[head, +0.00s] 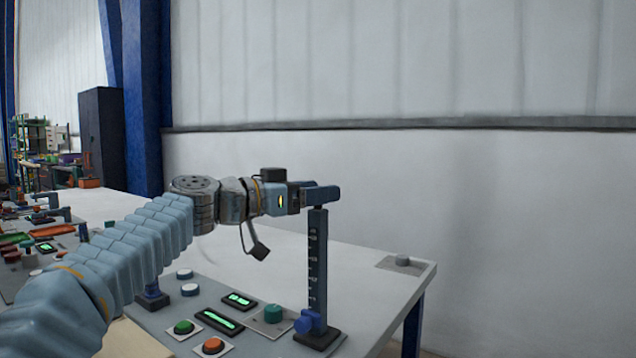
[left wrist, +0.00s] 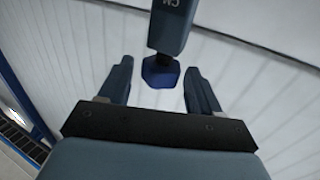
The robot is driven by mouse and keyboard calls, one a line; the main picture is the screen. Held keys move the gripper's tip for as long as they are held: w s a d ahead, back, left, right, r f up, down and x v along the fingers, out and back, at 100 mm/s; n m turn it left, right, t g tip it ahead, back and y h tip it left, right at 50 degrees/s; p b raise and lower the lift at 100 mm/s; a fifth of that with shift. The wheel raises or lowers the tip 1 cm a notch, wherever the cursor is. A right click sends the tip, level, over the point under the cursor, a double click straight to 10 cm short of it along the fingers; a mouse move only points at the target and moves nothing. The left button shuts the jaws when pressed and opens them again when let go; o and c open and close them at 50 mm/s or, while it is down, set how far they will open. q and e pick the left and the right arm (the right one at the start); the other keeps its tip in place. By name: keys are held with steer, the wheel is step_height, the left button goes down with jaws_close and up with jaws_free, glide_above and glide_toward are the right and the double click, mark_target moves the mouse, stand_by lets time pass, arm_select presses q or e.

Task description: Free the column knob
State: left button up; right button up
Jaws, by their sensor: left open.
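A slim grey-blue column (head: 318,260) with a marked scale stands upright on a dark base at the right of the control panel. A blue knob (head: 310,322) sits low on it, near the base. My left gripper (head: 322,193) is at the column's top end and hides it in the head view. In the left wrist view, the column (left wrist: 172,25), lettered "CM", ends in a dark blue faceted piece (left wrist: 158,74). That piece lies between the spread fingers of my left gripper (left wrist: 160,85), with visible gaps on both sides. My right gripper is not in view.
The panel holds a green button (head: 184,327), an orange button (head: 213,345), a teal knob (head: 273,314) and lit green displays (head: 220,319). White caps (head: 189,289) sit behind. The white table (head: 370,275) is clear right of the column, except a grey fitting (head: 402,260) near its corner.

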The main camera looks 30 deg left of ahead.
arm_select(q)
steer(key=shift+w+d, duration=0.25)
steer(key=shift+w, duration=0.15)
steer(key=shift+c, duration=0.5)
steer(key=c, duration=0.8)
steer(key=shift+c, duration=0.2)
